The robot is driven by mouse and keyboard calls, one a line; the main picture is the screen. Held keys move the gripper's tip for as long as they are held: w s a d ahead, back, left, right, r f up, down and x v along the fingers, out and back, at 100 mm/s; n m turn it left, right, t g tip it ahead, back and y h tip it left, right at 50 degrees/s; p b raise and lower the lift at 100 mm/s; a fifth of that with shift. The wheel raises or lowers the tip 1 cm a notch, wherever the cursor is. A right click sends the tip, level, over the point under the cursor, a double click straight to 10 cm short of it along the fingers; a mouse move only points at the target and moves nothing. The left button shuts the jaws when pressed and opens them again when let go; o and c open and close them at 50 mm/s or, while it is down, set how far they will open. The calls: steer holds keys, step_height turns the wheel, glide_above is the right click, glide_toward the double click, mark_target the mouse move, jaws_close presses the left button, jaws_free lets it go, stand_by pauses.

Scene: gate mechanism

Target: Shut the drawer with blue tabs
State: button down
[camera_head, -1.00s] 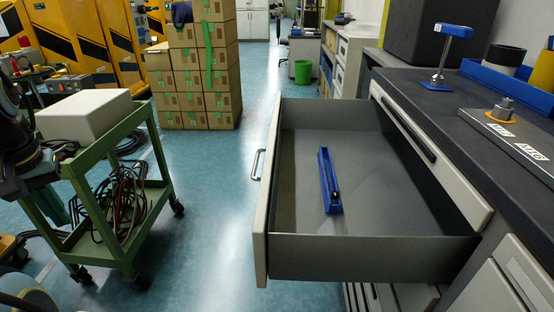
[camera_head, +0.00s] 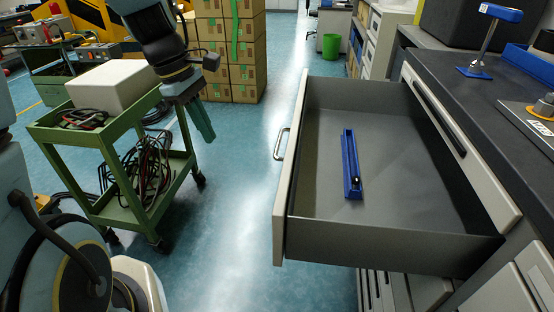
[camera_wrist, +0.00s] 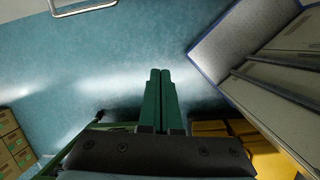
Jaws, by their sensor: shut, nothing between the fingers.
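A wide grey drawer (camera_head: 282,215) with a light front stands pulled far out of the dark-topped bench in the head view. Its bar handle (camera_head: 281,143) is on the outer front. A long blue piece (camera_head: 351,165) lies inside on the drawer floor; I see no other blue on this drawer. My gripper (camera_head: 208,137) points down over the aisle, left of the drawer front and apart from it. In the wrist view its two green fingers (camera_wrist: 160,73) lie together with nothing between them. A metal bar handle (camera_wrist: 84,9) shows at that view's top left.
A green cart (camera_head: 130,215) with a white box and cables stands left of the aisle, close behind my arm. Stacked cartons (camera_head: 232,50) stand beyond. Open floor (camera_head: 245,190) lies between cart and drawer. A blue-topped stand (camera_head: 487,40) is on the bench.

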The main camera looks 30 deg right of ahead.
steer(key=s+d+n+g, duration=0.1)
steer(key=s+d+n, duration=0.15)
steer(key=d, duration=0.45)
steer(key=s+d+f+p, duration=0.1)
steer(key=s+d+f, duration=0.4)
steer(key=f, duration=0.3)
steer(key=shift+d+h+p, duration=0.35)
steer(key=shift+h+p, duration=0.05)
steer(key=shift+d+f, duration=0.1)
